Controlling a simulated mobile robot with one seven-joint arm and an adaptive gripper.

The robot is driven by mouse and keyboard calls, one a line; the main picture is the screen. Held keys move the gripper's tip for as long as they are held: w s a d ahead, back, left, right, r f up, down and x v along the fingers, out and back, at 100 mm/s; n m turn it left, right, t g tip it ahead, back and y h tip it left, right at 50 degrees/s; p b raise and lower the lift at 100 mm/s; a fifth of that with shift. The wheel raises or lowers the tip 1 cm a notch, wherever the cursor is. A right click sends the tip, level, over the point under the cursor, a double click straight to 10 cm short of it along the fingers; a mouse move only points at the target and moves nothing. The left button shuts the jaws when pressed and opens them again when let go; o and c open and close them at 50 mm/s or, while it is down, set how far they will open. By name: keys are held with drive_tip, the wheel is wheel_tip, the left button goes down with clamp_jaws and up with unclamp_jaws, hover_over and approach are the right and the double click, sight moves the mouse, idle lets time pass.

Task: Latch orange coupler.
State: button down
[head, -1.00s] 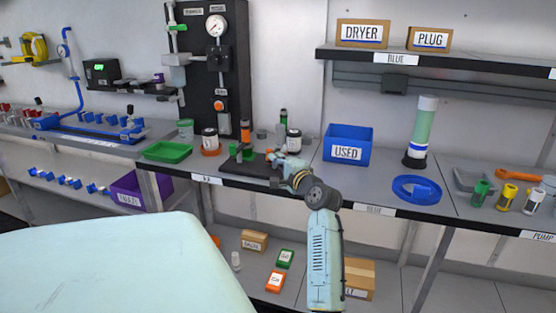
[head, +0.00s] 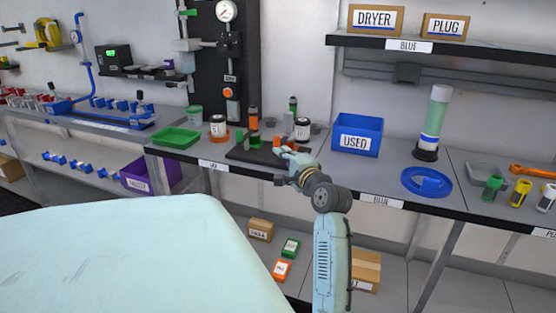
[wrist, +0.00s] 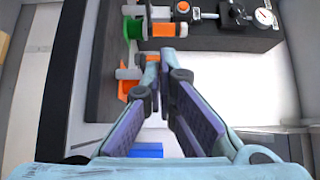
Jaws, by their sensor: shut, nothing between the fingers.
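In the head view, a dark fixture block (head: 238,153) lies on the bench with small orange and green parts on it. An orange piece (head: 277,142) shows just beyond my gripper (head: 282,152). In the wrist view, my gripper (wrist: 161,68) is shut and empty, its fingertips together. Just past the tips are an orange band (wrist: 163,30) on a grey fitting and a green part (wrist: 132,28) to its left. Another orange piece (wrist: 125,88) is left of the fingers. I cannot tell which orange piece is the coupler, or whether the tips touch anything.
A blue USED bin (head: 357,136) stands right of the fixture. A green tray (head: 176,138) and jars stand left and behind. A black gauge panel (head: 212,60) rises behind.

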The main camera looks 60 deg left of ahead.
drive_tip(key=s+d, duration=0.2)
drive_tip(key=s, duration=0.1)
drive_tip(key=shift+f, duration=0.1)
idle(0.6)
